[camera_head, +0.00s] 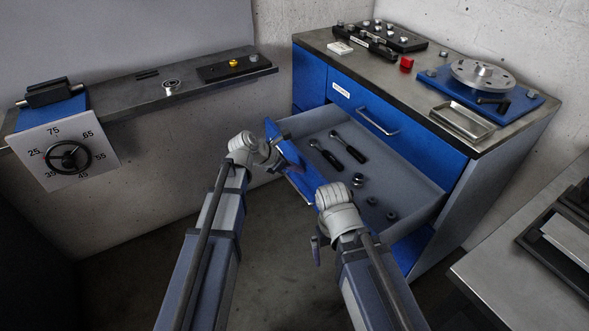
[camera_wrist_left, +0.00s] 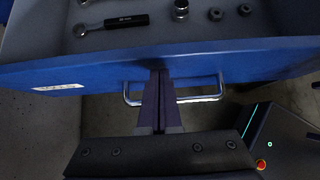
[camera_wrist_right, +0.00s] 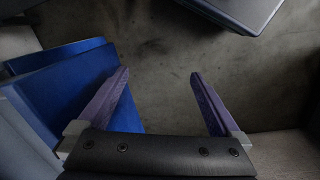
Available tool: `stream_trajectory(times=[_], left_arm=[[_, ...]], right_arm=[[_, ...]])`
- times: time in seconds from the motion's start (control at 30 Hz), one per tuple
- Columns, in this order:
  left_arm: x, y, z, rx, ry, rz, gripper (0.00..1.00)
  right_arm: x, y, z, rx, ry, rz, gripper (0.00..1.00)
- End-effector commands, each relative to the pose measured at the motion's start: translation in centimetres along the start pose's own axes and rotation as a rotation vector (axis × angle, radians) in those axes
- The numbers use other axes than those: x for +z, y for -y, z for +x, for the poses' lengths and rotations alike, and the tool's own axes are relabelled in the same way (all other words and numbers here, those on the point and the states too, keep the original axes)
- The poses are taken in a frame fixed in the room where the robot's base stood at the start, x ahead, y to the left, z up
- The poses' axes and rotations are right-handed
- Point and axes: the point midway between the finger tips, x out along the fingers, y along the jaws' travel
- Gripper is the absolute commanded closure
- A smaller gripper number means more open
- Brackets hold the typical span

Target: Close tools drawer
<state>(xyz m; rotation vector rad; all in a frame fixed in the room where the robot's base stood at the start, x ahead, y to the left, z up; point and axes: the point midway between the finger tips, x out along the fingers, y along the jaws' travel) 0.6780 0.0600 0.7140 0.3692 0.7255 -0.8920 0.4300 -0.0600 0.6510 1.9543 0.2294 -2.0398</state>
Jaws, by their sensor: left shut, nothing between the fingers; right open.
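The tools drawer (camera_head: 400,165) is pulled out of the blue cabinet. It holds two ratchets (camera_head: 348,147) and several sockets (camera_head: 358,180). In the left wrist view, its blue front (camera_wrist_left: 245,68) has a white label and a metal bar handle (camera_wrist_left: 205,98). My left gripper (camera_wrist_left: 160,75) is shut and empty, its fingertips at the drawer front and its fingers crossing over the handle; contact is unclear. My right gripper (camera_wrist_right: 160,73) is open and empty, low near the drawer's near side. In the head view, my arms hide part of the drawer front.
The closed upper drawer has a handle (camera_head: 378,123). The cabinet top holds a rotor (camera_head: 482,75) on a blue base, a metal tray (camera_head: 462,121) and a red block (camera_head: 407,63). A wall shelf (camera_head: 130,96) stands left, another bench (camera_head: 500,275) right. Floor shows below the drawer.

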Motion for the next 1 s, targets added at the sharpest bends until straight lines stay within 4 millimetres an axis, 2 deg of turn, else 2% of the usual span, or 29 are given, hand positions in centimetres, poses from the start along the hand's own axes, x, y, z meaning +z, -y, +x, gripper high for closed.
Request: stream_trajectory(times=[0.2,0.37,0.57,1.0], left_arm=[[0.2,0.0,0.2,0.000,0.000,0.001,1.00],[1.3,-0.1,1.3,-0.001,0.001,0.002,1.00],[4.5,-0.2,4.5,-0.002,0.001,0.004,1.00],[13.2,-0.2,13.2,-0.002,0.001,0.004,1.00]], right_arm=[[0.0,0.0,0.0,0.000,0.000,0.000,0.00],[0.0,0.0,0.0,0.000,0.000,0.000,0.00],[0.0,0.0,0.0,0.000,0.000,0.000,0.00],[0.0,0.0,0.0,0.000,0.000,0.000,0.00]])
